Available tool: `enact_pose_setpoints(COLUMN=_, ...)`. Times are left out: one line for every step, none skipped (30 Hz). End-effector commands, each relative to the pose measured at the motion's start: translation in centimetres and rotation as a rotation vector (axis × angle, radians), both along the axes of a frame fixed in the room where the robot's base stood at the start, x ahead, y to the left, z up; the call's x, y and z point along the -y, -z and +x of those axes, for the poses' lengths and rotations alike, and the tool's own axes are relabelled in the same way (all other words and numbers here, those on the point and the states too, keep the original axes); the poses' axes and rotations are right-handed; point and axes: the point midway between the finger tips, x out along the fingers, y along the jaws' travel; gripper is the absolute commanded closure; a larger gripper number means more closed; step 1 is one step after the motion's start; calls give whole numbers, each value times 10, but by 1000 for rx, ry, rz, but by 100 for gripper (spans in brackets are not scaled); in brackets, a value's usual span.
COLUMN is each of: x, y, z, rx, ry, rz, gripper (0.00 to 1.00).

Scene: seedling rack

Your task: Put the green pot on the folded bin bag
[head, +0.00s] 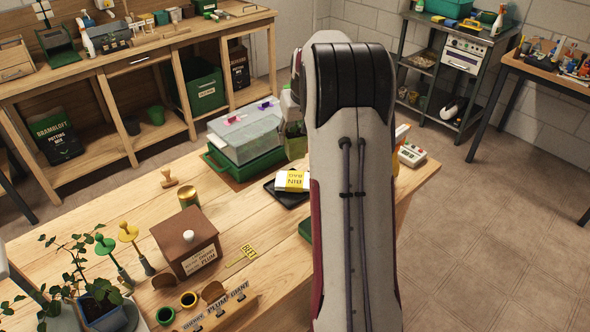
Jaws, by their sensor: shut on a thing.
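A brown lidded box (185,240), stamps (129,236) and a potted plant (98,305) crowd the bench's left front. A clear-lidded green propagator (245,135) stands behind the tray. A white device (411,155) lies right of my arm.

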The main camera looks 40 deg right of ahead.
Motion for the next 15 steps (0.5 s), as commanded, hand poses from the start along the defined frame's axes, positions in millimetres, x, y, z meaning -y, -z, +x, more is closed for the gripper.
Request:
enact_pose_setpoints(x=-1, y=6, z=0, rx=-2, ry=0, rz=2, gripper=81)
enact_pose_setpoints(x=-1, y=9, z=0, rx=-2, ry=0, rz=2, gripper=81)
enact_pose_setpoints(x=0, y=14, z=-1, rx=-2, ry=0, rz=1, gripper=81)
enact_pose_setpoints(x=-1, y=18, z=-1, rx=-2, ry=0, rz=2, gripper=81)
enact_pose_setpoints(x=0, y=22, z=-1, rx=-3, ry=0, rz=1, gripper=81)
enact_pose_setpoints(x=0, y=27, z=0, rx=-3, ry=-1, rz=1, gripper=81)
enact_pose_setpoints(x=0, y=31, z=-1, rx=-3, ry=-1, rz=2, gripper=81)
enact_pose_setpoints(x=0, y=34, z=-1, rx=-3, ry=-1, rz=2, gripper=81)
enact_pose_setpoints(x=0, y=37, z=0, rx=-2, ry=-1, rz=0, gripper=81)
enact_pose_setpoints(x=0, y=39, z=0, rx=-1, ry=-1, rz=0, gripper=81)
enact_pose_setpoints(x=0, y=40, z=0, rx=-1, ry=-1, rz=0, gripper=81)
enact_pose_setpoints(x=0, y=42, z=0, rx=-1, ry=-1, rz=0, gripper=81)
enact_pose_setpoints(x=0, y=42, z=0, rx=0, ry=-1, rz=0, gripper=81)
enact_pose_setpoints(x=0, y=43, z=0, rx=0, ry=0, rz=0, gripper=81)
enact_pose_setpoints(x=0, y=43, z=0, rx=0, ry=0, rz=0, gripper=81)
